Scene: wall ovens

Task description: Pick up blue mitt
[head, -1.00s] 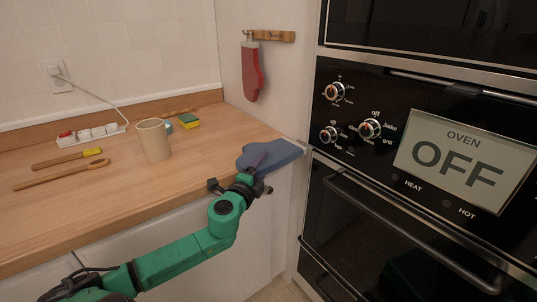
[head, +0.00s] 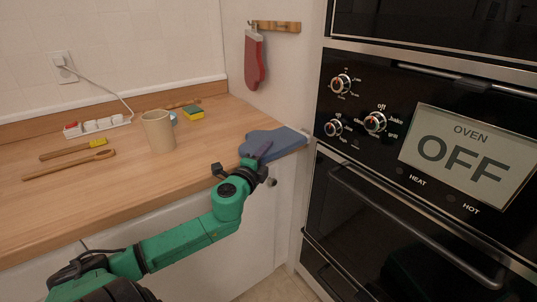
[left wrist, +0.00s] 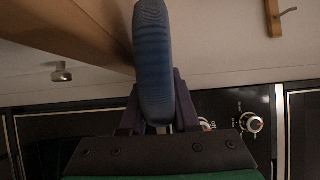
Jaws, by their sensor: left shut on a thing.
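The blue mitt (head: 283,140) is at the right front corner of the wooden counter, close to the oven. My left gripper (head: 257,150) is shut on its near left part. In the left wrist view the mitt (left wrist: 153,50) shows edge-on between the two purple fingers (left wrist: 155,95), pinched from both sides. I cannot tell whether the mitt touches the counter. My right gripper is not in view.
A red mitt (head: 254,62) hangs from a wooden rack (head: 278,26). A beige cup (head: 159,132), a sponge (head: 194,113), a power strip (head: 97,126) and long wooden tools (head: 68,165) are on the counter (head: 170,185). The oven front (head: 340,190) stands close at the right.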

